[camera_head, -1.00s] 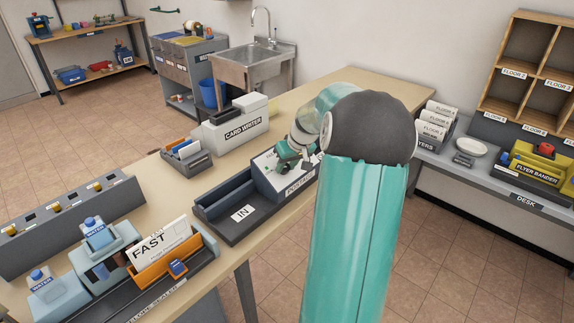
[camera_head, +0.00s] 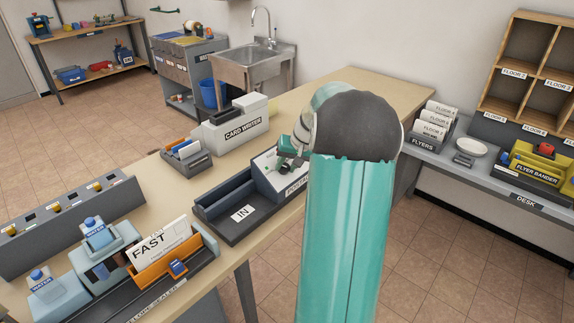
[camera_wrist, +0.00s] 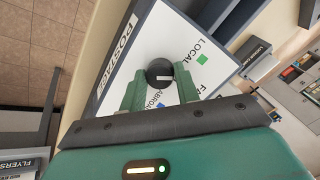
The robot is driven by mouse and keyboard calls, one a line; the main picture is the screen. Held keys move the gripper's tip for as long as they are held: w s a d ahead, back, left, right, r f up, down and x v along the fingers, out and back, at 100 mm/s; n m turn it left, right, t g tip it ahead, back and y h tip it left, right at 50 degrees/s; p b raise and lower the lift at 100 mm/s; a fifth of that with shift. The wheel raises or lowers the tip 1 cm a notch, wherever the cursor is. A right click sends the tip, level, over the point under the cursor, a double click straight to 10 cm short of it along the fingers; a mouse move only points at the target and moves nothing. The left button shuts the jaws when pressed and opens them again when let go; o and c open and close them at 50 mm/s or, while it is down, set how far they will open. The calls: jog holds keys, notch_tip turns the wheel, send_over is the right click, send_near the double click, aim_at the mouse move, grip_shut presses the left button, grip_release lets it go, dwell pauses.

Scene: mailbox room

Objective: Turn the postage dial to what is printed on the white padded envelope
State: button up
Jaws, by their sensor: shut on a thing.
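The postage machine (camera_head: 264,181) stands on the bench, its sloping white panel partly hidden by my arm. In the wrist view its black round dial (camera_wrist: 157,67) sits between the two green fingers of my gripper (camera_wrist: 159,75), which is shut on it. A small white mark shows on the dial's lower side; which label it points to I cannot tell. Beside the dial are LOCAL with a green square, ABROAD, and a partly covered label starting "FA". A white envelope (camera_head: 172,246) printed FAST stands in an orange holder; whether it is padded I cannot tell.
A dark IN tray (camera_head: 240,213) adjoins the postage machine. The card writer (camera_head: 240,125) and a rack of cards (camera_head: 186,155) stand behind it. Water bottles (camera_head: 95,232) stand at the left front. The bench is bare towards its far right end.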

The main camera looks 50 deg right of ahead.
jog(key=m, duration=0.3)
jog(key=m+y, duration=0.1)
jog(key=m, duration=0.2)
jog(key=shift+d+m+t, duration=0.1)
jog(key=shift+m+t, duration=0.3)
dwell(0.3)
jog(key=o, duration=1)
jog(key=shift+c, duration=0.2)
jog(key=shift+r, duration=0.1)
jog(key=v, duration=1.3)
jog(key=shift+s+r, duration=0.15)
jog(key=shift+r, duration=0.15)
jog(key=shift+d, duration=0.15)
